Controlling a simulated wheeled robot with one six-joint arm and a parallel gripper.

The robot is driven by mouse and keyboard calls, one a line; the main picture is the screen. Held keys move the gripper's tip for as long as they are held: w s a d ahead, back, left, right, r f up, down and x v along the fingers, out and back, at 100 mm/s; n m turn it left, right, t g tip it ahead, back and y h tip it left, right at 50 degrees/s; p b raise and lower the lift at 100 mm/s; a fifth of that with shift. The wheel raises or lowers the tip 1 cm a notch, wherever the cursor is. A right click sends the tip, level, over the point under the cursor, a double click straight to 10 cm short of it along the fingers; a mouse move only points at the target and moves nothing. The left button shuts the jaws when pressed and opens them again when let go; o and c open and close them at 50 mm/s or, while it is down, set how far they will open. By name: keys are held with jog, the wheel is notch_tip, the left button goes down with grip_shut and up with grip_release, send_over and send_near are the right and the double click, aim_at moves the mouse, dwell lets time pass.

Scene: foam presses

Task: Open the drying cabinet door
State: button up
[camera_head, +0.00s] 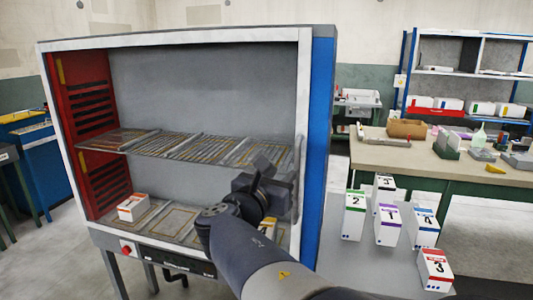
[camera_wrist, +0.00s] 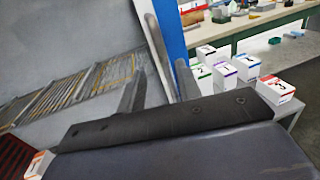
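The drying cabinet (camera_head: 322,120) stands in front of me, with a blue right side and red inner left wall. Its white-framed door (camera_head: 175,42) appears shut, and the inside shows through its clear pane. A grey upright handle (camera_head: 298,165) is on the door frame's right side; it also shows in the wrist view (camera_wrist: 154,42). My gripper (camera_head: 275,182) is in front of the door's right part, close to the handle. In the wrist view its two fingers (camera_wrist: 160,90) are apart, with the handle's lower part seemingly between them. I cannot tell whether they touch it.
Wire shelves (camera_head: 190,148) and a white-orange box (camera_head: 132,207) are inside the cabinet. A panel with a red knob (camera_head: 126,248) is below the door. Several numbered boxes (camera_head: 387,222) stand on a grey surface at the right. A workbench (camera_head: 450,158) is behind them.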

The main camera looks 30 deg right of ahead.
aim_at(296, 160)
jog(key=x, duration=1)
jog(key=shift+w+d, duration=0.2)
jog(key=shift+d, duration=0.15)
jog(key=shift+c, duration=0.2)
grip_shut()
